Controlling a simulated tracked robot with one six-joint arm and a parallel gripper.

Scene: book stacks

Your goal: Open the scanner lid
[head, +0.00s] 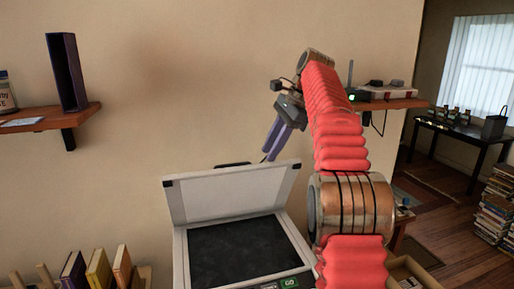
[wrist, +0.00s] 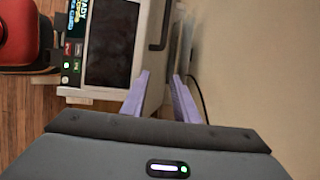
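The scanner (head: 297,240) stands below my arm with its pale lid (head: 225,194) raised and leaning back toward the wall. The dark glass (head: 240,252) is uncovered. In the wrist view the scanner's dark glass (wrist: 110,42) and the green-lit control panel (wrist: 73,55) show at upper left. My gripper (head: 272,152) is above and behind the lid's upper right corner, near the wall, fingers pointing down. In the wrist view my gripper (wrist: 161,76) has its two purple fingers apart with nothing between them. I cannot tell whether a finger touches the lid.
A wall shelf (head: 45,119) with a dark upright binder (head: 67,72) is at left. Another shelf (head: 395,103) with a router is right of my arm. Books (head: 97,270) stand at lower left. Book stacks (head: 496,205) and a dark table (head: 460,132) are at far right.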

